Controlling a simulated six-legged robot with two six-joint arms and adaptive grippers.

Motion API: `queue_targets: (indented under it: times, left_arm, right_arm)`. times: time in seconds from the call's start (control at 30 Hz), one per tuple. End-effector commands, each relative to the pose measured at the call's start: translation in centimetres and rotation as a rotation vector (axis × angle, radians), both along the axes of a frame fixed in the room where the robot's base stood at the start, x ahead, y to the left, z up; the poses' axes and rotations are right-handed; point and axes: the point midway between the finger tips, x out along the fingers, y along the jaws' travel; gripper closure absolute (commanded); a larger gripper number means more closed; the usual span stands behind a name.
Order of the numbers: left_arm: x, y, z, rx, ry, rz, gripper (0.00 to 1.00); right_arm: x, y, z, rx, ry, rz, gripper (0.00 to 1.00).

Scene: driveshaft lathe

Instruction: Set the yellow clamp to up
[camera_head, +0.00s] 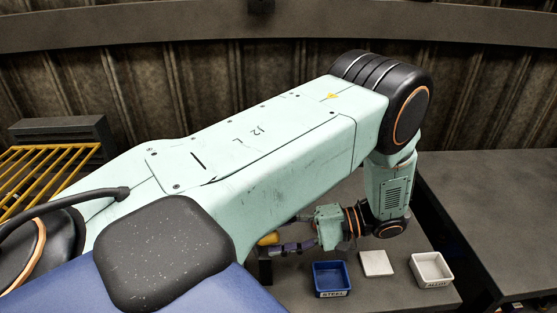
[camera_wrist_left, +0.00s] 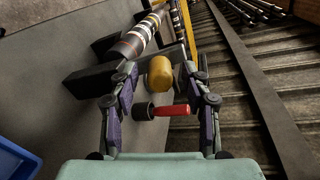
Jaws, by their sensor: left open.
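A rounded yellow piece (camera_wrist_left: 159,75), which looks like part of the yellow clamp, shows in the left wrist view beside a black block. A red handle (camera_wrist_left: 172,110) with a black end (camera_wrist_left: 143,111) lies below it in the picture, pointing sideways. My left gripper (camera_wrist_left: 160,90) is open, its two purple fingers on either side of the yellow piece; contact cannot be told. In the head view the left gripper (camera_head: 290,246) is small and partly hidden by my arm, near the yellow piece (camera_head: 268,239). My right gripper is not in view.
A striped shaft (camera_wrist_left: 140,38) runs away beyond the black blocks. On the table stand a blue STEEL box (camera_head: 332,278), a white tile (camera_head: 376,263) and a white box (camera_head: 432,270). A yellow rack (camera_head: 45,175) is at left. The right-hand table (camera_head: 500,200) is clear.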

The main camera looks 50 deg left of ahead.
Motion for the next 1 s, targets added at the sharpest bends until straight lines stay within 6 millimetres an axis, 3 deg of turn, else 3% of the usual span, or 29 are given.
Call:
queue_targets:
  times: [0.27, 1.0]
  left_arm:
    - [0.4, -0.3, 0.1, 0.001, -0.001, -0.001, 0.52]
    - [8.1, -6.9, 2.2, 0.000, 0.000, -0.001, 0.52]
  right_arm:
    - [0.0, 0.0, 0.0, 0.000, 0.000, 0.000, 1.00]
    - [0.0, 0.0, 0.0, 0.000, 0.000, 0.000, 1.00]
